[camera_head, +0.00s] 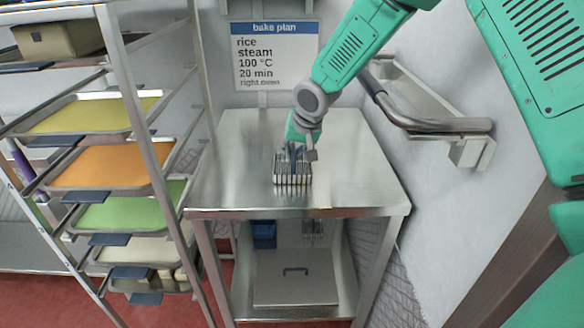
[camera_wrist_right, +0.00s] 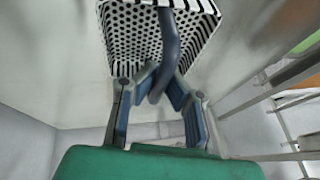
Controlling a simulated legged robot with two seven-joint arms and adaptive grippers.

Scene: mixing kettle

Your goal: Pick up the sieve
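The sieve (camera_head: 292,171) is a metal basket with dark slots, at the middle of the steel table (camera_head: 240,150) in the head view. In the right wrist view its perforated basket (camera_wrist_right: 133,40) fills the top middle, and its curved grey handle (camera_wrist_right: 169,45) runs down between my fingers. My right gripper (camera_wrist_right: 163,82) reaches down from above; its blue-padded fingers converge on the handle from both sides and appear shut on it. In the head view the gripper partly hides the sieve. I cannot tell whether the sieve rests on the table or hangs just above it. My left gripper is not in view.
A rack with coloured trays (camera_head: 95,165) stands left of the table. A metal handle bar (camera_head: 430,124) sticks out from the right wall. A lidded container (camera_head: 295,287) and a blue box (camera_head: 264,234) are on the shelf below. The tabletop around the sieve is clear.

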